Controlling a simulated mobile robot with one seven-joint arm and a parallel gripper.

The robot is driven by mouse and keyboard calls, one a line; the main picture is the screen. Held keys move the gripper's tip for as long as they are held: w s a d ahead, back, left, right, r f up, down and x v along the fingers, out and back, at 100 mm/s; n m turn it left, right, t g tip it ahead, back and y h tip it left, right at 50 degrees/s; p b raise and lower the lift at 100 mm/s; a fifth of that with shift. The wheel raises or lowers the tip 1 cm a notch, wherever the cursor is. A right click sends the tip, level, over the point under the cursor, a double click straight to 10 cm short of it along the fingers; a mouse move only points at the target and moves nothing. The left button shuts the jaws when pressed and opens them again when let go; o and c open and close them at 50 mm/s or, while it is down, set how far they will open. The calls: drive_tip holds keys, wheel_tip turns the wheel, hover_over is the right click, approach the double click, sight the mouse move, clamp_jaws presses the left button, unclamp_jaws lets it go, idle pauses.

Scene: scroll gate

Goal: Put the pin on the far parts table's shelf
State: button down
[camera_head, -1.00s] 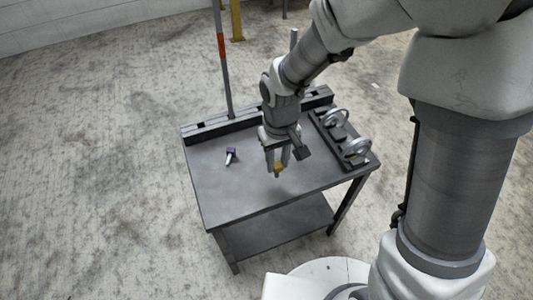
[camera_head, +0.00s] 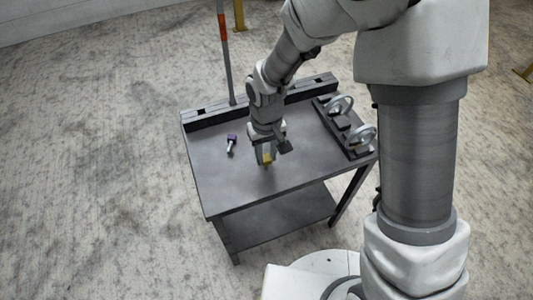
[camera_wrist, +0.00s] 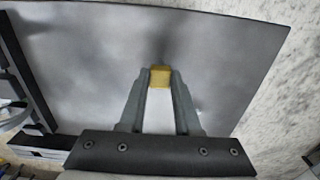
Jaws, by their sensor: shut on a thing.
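My gripper (camera_head: 265,160) is shut on a small yellow piece (camera_head: 267,158), above the middle of a dark table's top. In the wrist view the yellow piece (camera_wrist: 160,76) sits between the fingertips, with a pale area between the fingers behind it. I cannot tell whether that pale area is a shaft. No other table is in view.
A dark slotted bar (camera_head: 210,118) runs along the table's back edge, with a grey and orange pole (camera_head: 226,60) rising behind it. A rack with two metal rings (camera_head: 340,106) stands on the right edge. The floor on the left is clear.

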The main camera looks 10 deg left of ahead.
sight(267, 158)
drive_tip(key=c, duration=0.6)
unclamp_jaws()
wheel_tip(267, 158, up, 12)
drive_tip(key=p, duration=0.3)
drive_tip(key=shift+r+p, duration=0.15)
drive_tip(key=shift+p, duration=0.25)
